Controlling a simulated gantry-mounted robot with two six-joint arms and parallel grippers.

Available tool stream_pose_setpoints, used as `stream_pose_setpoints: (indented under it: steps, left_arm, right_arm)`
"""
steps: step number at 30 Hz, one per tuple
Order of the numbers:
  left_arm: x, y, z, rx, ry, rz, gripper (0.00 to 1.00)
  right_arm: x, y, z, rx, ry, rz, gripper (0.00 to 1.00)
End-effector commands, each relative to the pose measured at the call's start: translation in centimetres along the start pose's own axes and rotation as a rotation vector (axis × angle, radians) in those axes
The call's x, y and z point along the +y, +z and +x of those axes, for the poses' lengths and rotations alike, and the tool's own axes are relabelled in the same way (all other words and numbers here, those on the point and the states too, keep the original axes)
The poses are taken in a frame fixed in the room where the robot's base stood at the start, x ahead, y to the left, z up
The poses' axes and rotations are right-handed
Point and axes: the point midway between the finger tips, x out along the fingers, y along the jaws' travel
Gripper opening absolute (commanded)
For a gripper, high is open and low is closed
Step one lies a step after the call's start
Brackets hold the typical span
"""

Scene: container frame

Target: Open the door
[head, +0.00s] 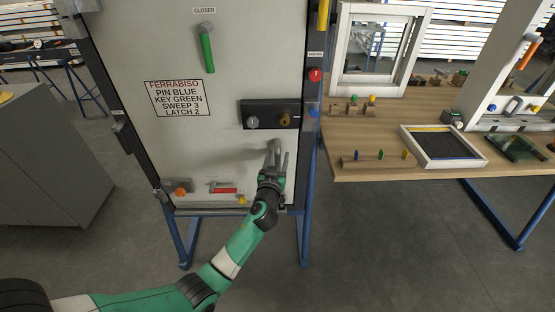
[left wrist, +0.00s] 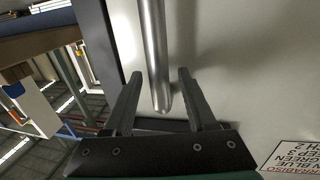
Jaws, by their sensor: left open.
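The pale door panel (head: 225,70) stands upright in a dark frame, and it looks shut. A grey metal handle bar (head: 273,147) is low on its right side. My left gripper (head: 272,168) is at this handle, with its fingers open. In the left wrist view the bar (left wrist: 152,45) runs down between the two open fingers (left wrist: 160,78); I cannot tell whether either touches it. A black lock plate (head: 270,114) with a silver and a brass round part is above. A green lever (head: 207,50) hangs under the "CLOSER" label. My right gripper is out of view.
A sign (head: 175,98) reads "PIN BLUE, KEY GREEN, SWEEP 3, LATCH 2". A red button (head: 315,74) is on the right post. A red-handled part (head: 223,188) sits low on the door. A wooden table (head: 360,135) with a tray (head: 443,163) stands close right; a grey cabinet (head: 45,160) stands left.

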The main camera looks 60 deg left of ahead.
Motion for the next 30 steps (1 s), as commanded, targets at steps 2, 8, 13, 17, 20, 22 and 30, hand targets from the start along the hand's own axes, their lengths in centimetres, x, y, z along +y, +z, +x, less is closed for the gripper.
stream_pose_setpoints:
  steps: [2, 8, 13, 17, 20, 22, 30]
  left_arm:
    - [0.0, -0.01, -0.02, 0.0, 0.0, 0.0, 0.57]
    - [-0.01, 0.0, -0.05, 0.0, 0.0, 0.0, 0.25]
    - [0.0, 0.01, -0.06, 0.0, 0.0, 0.0, 0.0]
    - [0.0, 0.01, -0.06, 0.0, 0.0, 0.0, 0.0]
    - [-0.01, 0.01, -0.06, 0.0, 0.0, 0.0, 0.0]
    - [0.0, 0.01, -0.07, 0.0, 0.0, 0.0, 0.0]
    - [0.0, 0.01, -0.07, 0.0, 0.0, 0.0, 0.0]
  right_arm:
    - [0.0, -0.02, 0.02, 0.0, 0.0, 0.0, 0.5]
    - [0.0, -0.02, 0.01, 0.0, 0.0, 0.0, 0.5]
    - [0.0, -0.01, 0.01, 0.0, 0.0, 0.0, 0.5]
    - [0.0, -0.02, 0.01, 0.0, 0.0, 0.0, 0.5]
    - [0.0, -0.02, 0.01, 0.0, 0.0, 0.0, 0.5]
    - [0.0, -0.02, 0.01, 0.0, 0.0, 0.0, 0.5]
    - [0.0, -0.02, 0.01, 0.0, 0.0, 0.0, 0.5]
